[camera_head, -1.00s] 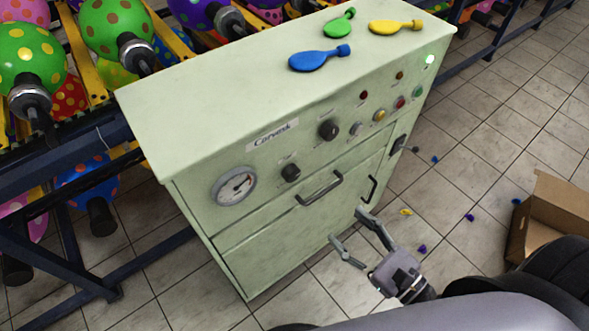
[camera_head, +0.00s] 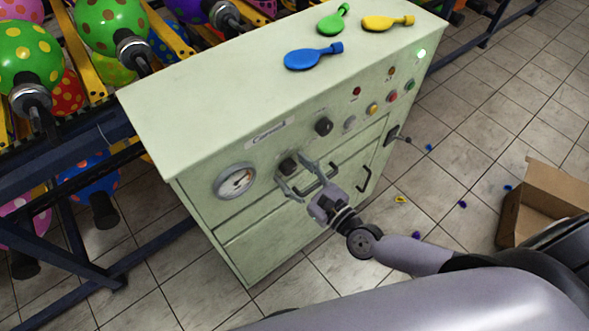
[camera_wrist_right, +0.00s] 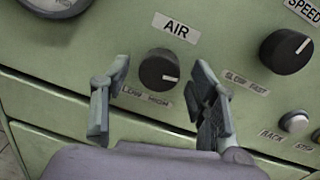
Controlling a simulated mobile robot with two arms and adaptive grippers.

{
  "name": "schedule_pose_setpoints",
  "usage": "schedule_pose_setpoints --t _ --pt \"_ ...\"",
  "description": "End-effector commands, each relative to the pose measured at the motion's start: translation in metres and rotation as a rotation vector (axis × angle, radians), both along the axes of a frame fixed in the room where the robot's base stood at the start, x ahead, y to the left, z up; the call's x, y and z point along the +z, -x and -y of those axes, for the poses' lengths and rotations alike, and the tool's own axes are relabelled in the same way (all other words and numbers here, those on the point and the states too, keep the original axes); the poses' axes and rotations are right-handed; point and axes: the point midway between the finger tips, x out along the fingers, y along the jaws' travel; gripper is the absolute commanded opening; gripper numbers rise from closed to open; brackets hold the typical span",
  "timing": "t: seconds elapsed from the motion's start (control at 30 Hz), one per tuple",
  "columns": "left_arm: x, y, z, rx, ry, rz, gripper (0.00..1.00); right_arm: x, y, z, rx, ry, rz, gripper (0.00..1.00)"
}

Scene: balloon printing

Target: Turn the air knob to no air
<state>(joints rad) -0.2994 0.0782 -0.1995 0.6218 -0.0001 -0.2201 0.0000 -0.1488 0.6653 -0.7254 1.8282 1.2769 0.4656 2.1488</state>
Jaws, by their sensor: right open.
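The air knob (camera_head: 288,166) is a black round dial on the front of the pale green machine (camera_head: 215,120). In the right wrist view the knob (camera_wrist_right: 159,69) sits under an AIR label (camera_wrist_right: 175,27), with LOW and HIGH marks (camera_wrist_right: 146,95) below it. Its white pointer line points right and slightly down, on the HIGH side. My right gripper (camera_head: 294,175) is open in front of the knob. In the right wrist view its fingers (camera_wrist_right: 160,82) stand left and right of the knob with visible gaps. My left gripper is not in view.
A speed knob (camera_wrist_right: 287,51) is right of the air knob, with buttons (camera_wrist_right: 294,121) below it. A gauge (camera_head: 235,181) is to the left. Blue, green and yellow balloons lie on top. An open cardboard box (camera_head: 545,200) stands on the floor.

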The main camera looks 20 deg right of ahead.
Motion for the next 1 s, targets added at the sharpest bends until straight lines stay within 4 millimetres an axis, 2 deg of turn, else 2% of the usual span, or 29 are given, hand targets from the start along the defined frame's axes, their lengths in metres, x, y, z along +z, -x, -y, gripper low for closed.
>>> schedule_pose_setpoints --t 0.27,1.0 --pt "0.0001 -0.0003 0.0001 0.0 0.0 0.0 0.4 -0.0004 -0.0008 -0.0006 0.0 0.0 -0.001 0.54" --pt "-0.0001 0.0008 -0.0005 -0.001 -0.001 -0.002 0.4 -0.0002 -0.0006 -0.0003 0.0 0.0 0.0 0.06"
